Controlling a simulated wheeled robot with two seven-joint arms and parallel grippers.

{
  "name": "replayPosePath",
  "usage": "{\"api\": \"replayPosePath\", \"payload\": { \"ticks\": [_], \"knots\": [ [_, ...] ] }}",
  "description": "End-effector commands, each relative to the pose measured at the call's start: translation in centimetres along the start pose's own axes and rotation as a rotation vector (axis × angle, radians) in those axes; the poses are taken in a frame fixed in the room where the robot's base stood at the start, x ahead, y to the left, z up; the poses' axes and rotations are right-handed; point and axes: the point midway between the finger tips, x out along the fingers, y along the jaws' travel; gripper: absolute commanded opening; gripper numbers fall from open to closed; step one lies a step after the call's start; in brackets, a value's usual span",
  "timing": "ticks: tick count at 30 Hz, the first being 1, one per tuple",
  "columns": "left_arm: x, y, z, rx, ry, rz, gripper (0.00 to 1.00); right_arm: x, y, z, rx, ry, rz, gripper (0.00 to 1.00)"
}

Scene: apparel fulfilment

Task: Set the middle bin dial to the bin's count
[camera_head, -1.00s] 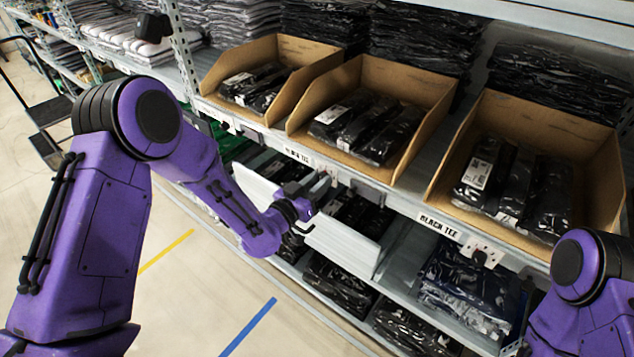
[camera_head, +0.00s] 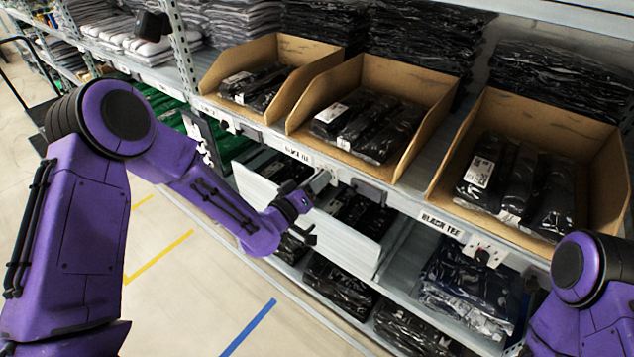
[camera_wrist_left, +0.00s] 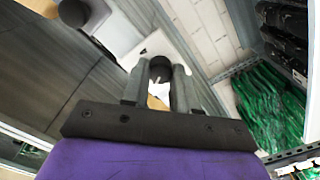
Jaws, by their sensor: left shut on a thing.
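The middle cardboard bin (camera_head: 375,75) stands on the shelf in the head view and holds three dark plastic-wrapped packs (camera_head: 360,125). My left gripper (camera_head: 318,185) is at the shelf edge below this bin, in front of the middle dial, which it hides in the head view. In the left wrist view, my left gripper (camera_wrist_left: 162,92) is shut on a dark round dial knob (camera_wrist_left: 160,67), with a white dial plate (camera_wrist_left: 158,43) behind it. The dial's marks and setting cannot be read. My right gripper is out of view; only part of its arm shows at the lower right.
A left bin (camera_head: 290,50) and a right bin (camera_head: 545,118) flank the middle one, each with dark packs. The right bin's dial (camera_head: 482,256) is on the shelf edge by a BLACK TEE label (camera_head: 441,226). White panels and bagged clothes (camera_head: 340,285) lie below.

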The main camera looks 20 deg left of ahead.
Motion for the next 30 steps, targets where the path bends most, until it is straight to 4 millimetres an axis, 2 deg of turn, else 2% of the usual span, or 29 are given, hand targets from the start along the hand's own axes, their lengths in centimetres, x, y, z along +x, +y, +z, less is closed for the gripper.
{"api": "replayPosePath", "payload": {
  "ticks": [9,23,24,26,27,30],
  "knots": [
    [-0.02,-0.05,0.04,-0.105,-0.001,-0.001,0.0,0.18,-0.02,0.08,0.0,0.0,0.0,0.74],
    [-0.03,-0.03,0.06,-0.12,-0.002,-0.001,0.0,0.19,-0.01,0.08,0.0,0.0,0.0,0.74],
    [-0.03,-0.03,0.06,-0.12,-0.002,-0.001,0.32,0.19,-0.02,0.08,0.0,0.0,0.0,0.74],
    [-0.03,-0.03,0.06,-0.12,-0.002,-0.001,0.51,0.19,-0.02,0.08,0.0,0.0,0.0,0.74],
    [-0.03,-0.03,0.06,-0.12,-0.001,-0.001,0.54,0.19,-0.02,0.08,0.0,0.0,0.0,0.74],
    [-0.02,-0.02,0.04,-0.12,-0.001,0.0,0.54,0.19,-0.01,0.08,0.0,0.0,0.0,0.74]
  ]
}}
